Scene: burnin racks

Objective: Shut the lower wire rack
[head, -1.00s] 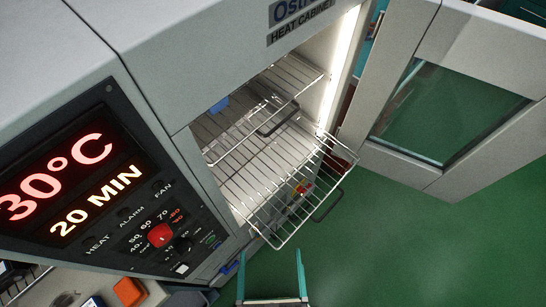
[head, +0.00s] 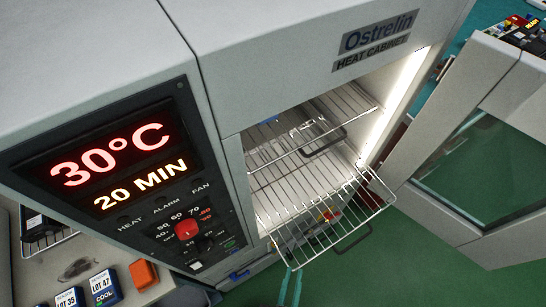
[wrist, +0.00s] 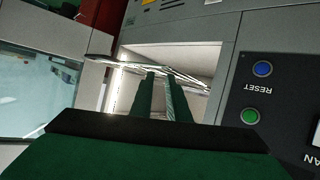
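The lower wire rack (head: 325,218) sticks well out of the heat cabinet (head: 400,62), past its front opening. A dark handle (head: 354,240) hangs at its front edge. In the wrist view wire bars (wrist: 172,68) cross just beyond my fingertips. My gripper (head: 290,272) has thin green fingers, at the bottom of the head view near the rack's front left corner. In the wrist view my gripper (wrist: 160,78) shows a gap between its fingers, with nothing clearly held. I cannot tell whether a finger touches the rack.
The upper wire rack (head: 300,135) sits above, with its own dark handle. The cabinet door (head: 475,150) stands open on the right. The control panel (head: 125,185) is left of the opening. Lot boxes (head: 103,287) and an orange block (head: 143,274) lie at lower left.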

